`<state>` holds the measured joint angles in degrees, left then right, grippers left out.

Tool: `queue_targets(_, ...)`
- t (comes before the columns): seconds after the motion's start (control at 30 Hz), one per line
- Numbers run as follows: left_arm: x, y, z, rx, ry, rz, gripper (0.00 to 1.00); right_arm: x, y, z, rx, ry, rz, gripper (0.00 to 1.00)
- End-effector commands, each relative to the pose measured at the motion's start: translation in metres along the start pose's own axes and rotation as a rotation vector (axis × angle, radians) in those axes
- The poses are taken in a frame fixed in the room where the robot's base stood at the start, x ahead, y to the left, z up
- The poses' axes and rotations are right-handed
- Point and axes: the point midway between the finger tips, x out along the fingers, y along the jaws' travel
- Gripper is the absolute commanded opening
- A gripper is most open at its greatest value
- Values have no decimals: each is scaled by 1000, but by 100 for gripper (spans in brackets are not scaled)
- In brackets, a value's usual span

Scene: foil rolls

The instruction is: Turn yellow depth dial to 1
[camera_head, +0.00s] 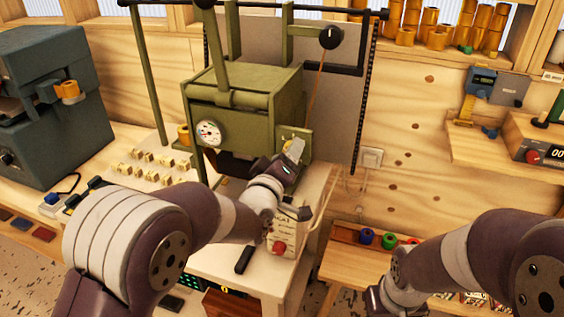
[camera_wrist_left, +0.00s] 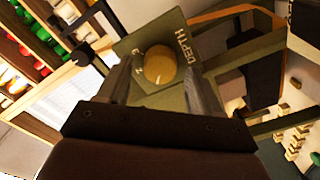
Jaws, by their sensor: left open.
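The yellow depth dial (camera_wrist_left: 160,66) sits on a green plate (camera_wrist_left: 128,44) lettered DEPTH in the left wrist view. It is round, with small marks beside it; I cannot read its setting surely. My left gripper (camera_wrist_left: 163,88) is open, with one finger on each side of the dial; I cannot tell whether they touch it.
A white gauge (camera_head: 209,133) is on the machine's front. A black-knobbed lever (camera_head: 331,37) rises at its right. Coloured rolls (camera_head: 389,241) lie on a low bench at the right.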

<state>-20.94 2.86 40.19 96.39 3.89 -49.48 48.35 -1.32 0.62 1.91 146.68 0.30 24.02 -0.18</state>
Motion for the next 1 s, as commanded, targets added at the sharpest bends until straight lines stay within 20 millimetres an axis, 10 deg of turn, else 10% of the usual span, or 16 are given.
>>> queue_targets(0.5, -113, 0, 0, 0, -1, -1, 65, 15, 0, 2, 0, 0, 0, 34)
queue_targets(1.0, -125, -1, 0, 0, 0, -1, 65, 15, 0, 2, 0, 0, 0, 34)
